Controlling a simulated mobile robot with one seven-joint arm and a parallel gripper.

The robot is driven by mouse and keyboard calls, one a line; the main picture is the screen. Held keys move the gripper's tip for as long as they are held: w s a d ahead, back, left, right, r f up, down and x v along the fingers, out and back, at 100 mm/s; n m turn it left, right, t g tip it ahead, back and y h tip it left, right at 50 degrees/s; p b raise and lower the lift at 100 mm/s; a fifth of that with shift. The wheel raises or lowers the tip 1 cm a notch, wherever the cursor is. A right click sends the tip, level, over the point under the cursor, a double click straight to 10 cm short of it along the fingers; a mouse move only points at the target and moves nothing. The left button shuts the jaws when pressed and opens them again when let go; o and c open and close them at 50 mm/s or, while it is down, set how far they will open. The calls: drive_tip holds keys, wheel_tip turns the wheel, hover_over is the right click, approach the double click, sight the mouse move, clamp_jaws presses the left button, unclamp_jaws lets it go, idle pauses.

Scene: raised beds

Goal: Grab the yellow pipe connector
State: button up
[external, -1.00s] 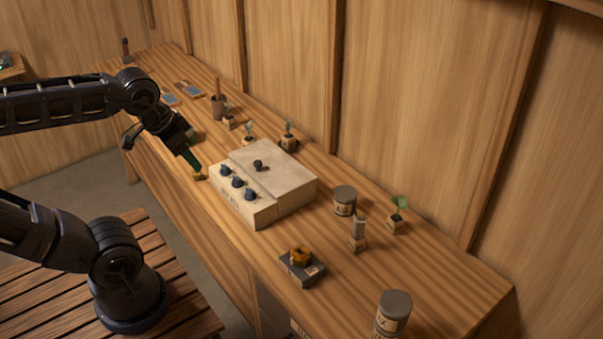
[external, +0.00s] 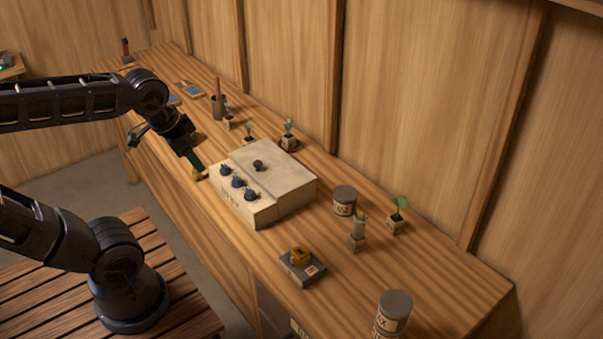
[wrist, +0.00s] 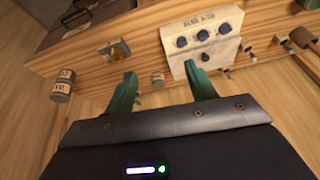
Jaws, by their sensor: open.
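The yellow pipe connector (external: 300,256) sits on a small grey block (external: 290,272) near the front edge of the bench. It also shows in the wrist view (wrist: 110,48), at upper left on its grey block. My gripper (external: 199,170) is over the bench's front edge, just left of the cream box and well apart from the connector. Its two green fingers are spread in the wrist view (wrist: 160,72), with nothing held between them. A small yellowish patch shows by the fingertips in the external view; I cannot tell what it is.
The cream box with dark knobs (external: 285,186) stands between my gripper and the connector. A grey-lidded can (external: 344,203), small potted seedlings (external: 398,213) and another can (external: 392,315) stand to the right. The wooden wall (external: 430,110) closes off the back.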

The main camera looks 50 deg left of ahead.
drive_tip(key=w+a+f+m+g+y, duration=0.1)
drive_tip(key=w+a+f+m+g, duration=0.1)
drive_tip(key=w+a+m, duration=0.4)
drive_tip(key=m+g+h, duration=0.3)
drive_tip(key=m, duration=1)
hover_over(197, 174)
drive_tip(key=a, duration=0.3)
wheel_tip(197, 174, down, 19)
drive_tip(key=shift+w+d+f, duration=0.1)
drive_tip(key=shift+d+f, duration=0.15)
drive_tip(key=shift+f, duration=1.4)
drive_tip(key=shift+d+f, duration=0.3)
drive_tip(key=shift+f, duration=1.3)
drive_tip(key=shift+w+d+f, duration=0.1)
drive_tip(key=shift+d+f, duration=0.15)
drive_tip(key=shift+f, duration=1.4)
drive_tip(key=c, duration=1)
drive_tip(key=shift+r, duration=0.1)
drive_tip(key=shift+c, duration=0.2)
